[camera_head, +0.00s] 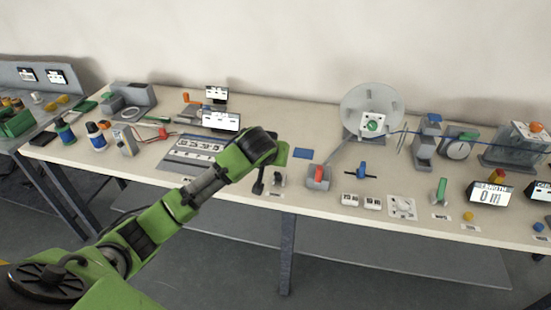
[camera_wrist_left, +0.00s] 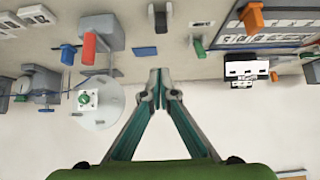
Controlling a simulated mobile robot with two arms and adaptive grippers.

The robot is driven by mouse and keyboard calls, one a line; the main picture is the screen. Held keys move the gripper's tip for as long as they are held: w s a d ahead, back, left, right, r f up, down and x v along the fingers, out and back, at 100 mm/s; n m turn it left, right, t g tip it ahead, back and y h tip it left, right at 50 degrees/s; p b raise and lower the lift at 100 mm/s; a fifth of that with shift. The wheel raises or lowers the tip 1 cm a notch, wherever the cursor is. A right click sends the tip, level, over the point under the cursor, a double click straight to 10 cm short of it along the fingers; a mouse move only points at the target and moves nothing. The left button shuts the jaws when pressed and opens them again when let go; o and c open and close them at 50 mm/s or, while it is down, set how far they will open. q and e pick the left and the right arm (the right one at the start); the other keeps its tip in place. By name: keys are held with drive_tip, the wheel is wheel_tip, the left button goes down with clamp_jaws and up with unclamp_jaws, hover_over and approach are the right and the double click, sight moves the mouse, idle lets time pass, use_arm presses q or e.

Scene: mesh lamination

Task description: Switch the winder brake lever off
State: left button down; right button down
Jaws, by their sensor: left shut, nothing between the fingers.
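The winder is a pale disc (camera_head: 352,98) with a white hub plate and green knob, standing at the back of the bench; it also shows in the left wrist view (camera_wrist_left: 112,108). Near it is a red lever (camera_head: 318,173) on a grey block, also in the left wrist view (camera_wrist_left: 88,48). A blue lever (camera_head: 362,170) stands to its right. I cannot tell for sure which is the winder brake lever. My left gripper (camera_head: 259,186) is shut and empty, above the bench's front part, left of the red lever. It points down beside a small dark lever (camera_head: 278,180).
A green upright lever (camera_head: 440,188), white switches (camera_head: 350,200) and a display (camera_head: 490,193) stand on the right. A printed panel (camera_head: 195,152) and bottles (camera_head: 65,131) are on the left. A blue pad (camera_head: 303,154) lies flat. Bare bench separates the small dark lever and red lever.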

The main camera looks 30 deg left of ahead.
use_arm(q)
drive_tip(key=shift+s+d+r, duration=0.15)
drive_tip(key=shift+s+r, duration=0.3)
drive_tip(key=shift+s, duration=0.05)
use_arm(e)
drive_tip(key=shift+w+a+f, duration=0.1)
drive_tip(key=shift+w, duration=0.55)
